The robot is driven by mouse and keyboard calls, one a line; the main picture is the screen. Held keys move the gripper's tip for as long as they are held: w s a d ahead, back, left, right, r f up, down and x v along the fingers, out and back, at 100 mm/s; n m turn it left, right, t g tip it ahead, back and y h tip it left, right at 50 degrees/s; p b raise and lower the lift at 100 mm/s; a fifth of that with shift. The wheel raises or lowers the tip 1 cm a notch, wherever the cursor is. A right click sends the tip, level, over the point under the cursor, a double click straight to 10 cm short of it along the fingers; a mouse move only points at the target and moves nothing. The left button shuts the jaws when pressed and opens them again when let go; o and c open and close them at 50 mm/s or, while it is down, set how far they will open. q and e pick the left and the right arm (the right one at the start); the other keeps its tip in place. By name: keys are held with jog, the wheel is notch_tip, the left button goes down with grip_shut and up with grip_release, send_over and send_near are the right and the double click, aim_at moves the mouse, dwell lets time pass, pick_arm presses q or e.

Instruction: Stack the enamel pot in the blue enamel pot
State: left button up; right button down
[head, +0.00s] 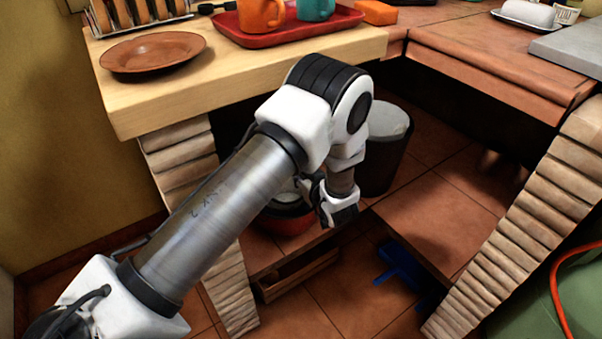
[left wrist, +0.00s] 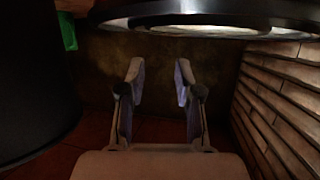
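My left arm reaches down past the counter's front edge. My left gripper (head: 340,214) is low in the open space under the counter, beside a red pot (head: 292,224) with a pale inside, mostly hidden behind my arm. In the left wrist view my left gripper (left wrist: 159,72) has its two fingers apart with nothing between them. A dark round rim with a pale inside (left wrist: 205,29) spans the top of that view, beyond the fingertips; I cannot tell which vessel it is. I see no clearly blue pot. My right gripper is not in view.
A dark bin (head: 385,155) with a grey top stands behind the gripper. The wooden counter (head: 245,75) bears a brown plate (head: 153,53) and a red tray (head: 285,33) with mugs. Brick supports (head: 520,215) flank the space. A wooden crate (head: 298,277) and a blue object (head: 402,265) are low down.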

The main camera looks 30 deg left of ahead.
pick_arm(q)
jog(key=p+v, duration=0.2)
jog(key=v, duration=0.7)
jog(key=shift+s+p, duration=0.2)
jog(key=shift+p, duration=0.1)
jog(key=shift+d, duration=0.15)
